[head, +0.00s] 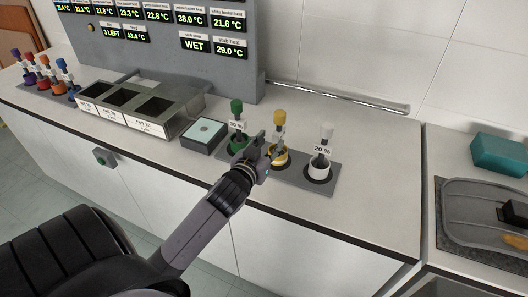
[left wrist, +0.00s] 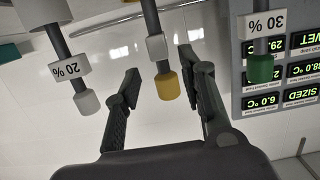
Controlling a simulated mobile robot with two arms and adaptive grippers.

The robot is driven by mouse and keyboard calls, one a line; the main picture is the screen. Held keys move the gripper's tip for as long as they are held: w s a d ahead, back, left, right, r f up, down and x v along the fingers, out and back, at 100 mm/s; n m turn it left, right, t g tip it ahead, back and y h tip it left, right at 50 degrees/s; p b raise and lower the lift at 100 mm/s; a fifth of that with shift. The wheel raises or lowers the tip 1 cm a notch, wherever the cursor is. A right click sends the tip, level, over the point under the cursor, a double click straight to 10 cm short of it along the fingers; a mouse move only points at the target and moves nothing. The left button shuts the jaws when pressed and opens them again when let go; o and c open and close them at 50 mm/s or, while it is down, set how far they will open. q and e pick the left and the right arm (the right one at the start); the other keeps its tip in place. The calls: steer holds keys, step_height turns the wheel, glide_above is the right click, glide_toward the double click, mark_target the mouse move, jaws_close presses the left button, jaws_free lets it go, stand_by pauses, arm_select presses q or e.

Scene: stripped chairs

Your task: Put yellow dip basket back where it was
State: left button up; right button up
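The yellow dip basket (head: 280,115) stands upright on its stem in a yellow-rimmed cup (head: 284,160), in the middle of a grey strip of three on the counter. In the head view my left gripper (head: 266,148) is just left of and in front of its stem and partly hides the cup. In the left wrist view, which is upside down, the yellow knob (left wrist: 167,85) shows between the two spread fingers (left wrist: 163,95), with gaps on both sides. My left gripper is open and holds nothing. My right gripper is not in view.
A green-knobbed basket (head: 237,107) stands close on the left and a white one labelled 20 % (head: 325,132) on the right. A dark box (head: 204,134), a metal bath (head: 146,104) and a display panel (head: 165,45) are farther left.

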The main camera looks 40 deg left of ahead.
arm_select(q)
steer(key=v, duration=0.3)
steer(key=shift+s, duration=0.2)
stand_by(0.3)
steer(key=s+d+f+g, duration=0.2)
steer(key=s+f, duration=0.1)
steer(key=s+d+f+m+g+h, duration=0.1)
steer(key=s+d+f+g, duration=0.1)
steer(key=s+f, duration=0.1)
steer(key=s+d+f+g, duration=0.2)
steer(key=s+f, duration=0.1)
steer(key=f, duration=0.2)
steer(key=shift+d+f+h, duration=0.2)
steer(key=shift+h, duration=0.1)
steer(key=s+d+f+m+g+h, duration=0.1)
steer(key=s+d+f+m+g, duration=0.2)
steer(key=s, duration=0.4)
steer(key=s+d+f+m+g+h, duration=0.1)
steer(key=s+d+f+g, duration=0.2)
steer(key=s+d, duration=0.35)
step_height(320, 180, down, 25)
steer(key=s+a+g, duration=0.1)
steer(key=s, duration=0.1)
steer(key=s+a+f+g+b, duration=0.1)
steer(key=s+a+f, duration=0.2)
steer(key=s+f, duration=1.3)
steer(key=shift+f+g, duration=0.4)
steer(key=shift+f, duration=0.55)
